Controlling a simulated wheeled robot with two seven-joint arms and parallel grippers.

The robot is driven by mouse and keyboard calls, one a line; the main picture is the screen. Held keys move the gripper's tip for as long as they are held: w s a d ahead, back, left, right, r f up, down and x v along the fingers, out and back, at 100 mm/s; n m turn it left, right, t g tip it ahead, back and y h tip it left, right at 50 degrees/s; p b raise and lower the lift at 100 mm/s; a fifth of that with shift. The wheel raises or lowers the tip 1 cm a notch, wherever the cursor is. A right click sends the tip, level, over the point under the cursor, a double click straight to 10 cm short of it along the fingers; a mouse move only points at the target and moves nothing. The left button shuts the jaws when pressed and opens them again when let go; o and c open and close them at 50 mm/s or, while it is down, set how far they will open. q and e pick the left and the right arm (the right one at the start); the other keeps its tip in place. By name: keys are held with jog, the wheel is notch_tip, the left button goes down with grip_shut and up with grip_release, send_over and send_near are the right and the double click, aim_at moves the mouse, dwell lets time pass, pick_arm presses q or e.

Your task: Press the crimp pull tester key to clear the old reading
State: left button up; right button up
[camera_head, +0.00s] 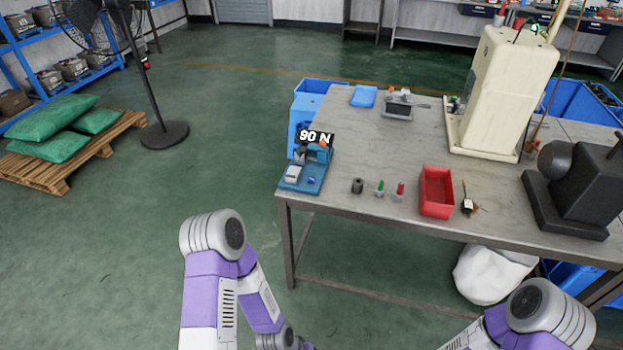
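The crimp pull tester (304,183) stands at the near left corner of the table. It has a blue base and a dark display (315,137) that reads 90 N in white. A small blue spot that looks like its key (311,181) is on the front of the base, beside a pale block (293,173). An orange part shows at the display's lower right. Both my arms show at the bottom of the view, below the table's front edge. Neither gripper is in view.
On the table (400,150) are a dark cylinder (357,186), small green-topped (380,188) and red-topped (399,191) parts, a red bin (436,192), a cream press (505,90) and a dark machine (585,185). A white sack (490,272) is under the table.

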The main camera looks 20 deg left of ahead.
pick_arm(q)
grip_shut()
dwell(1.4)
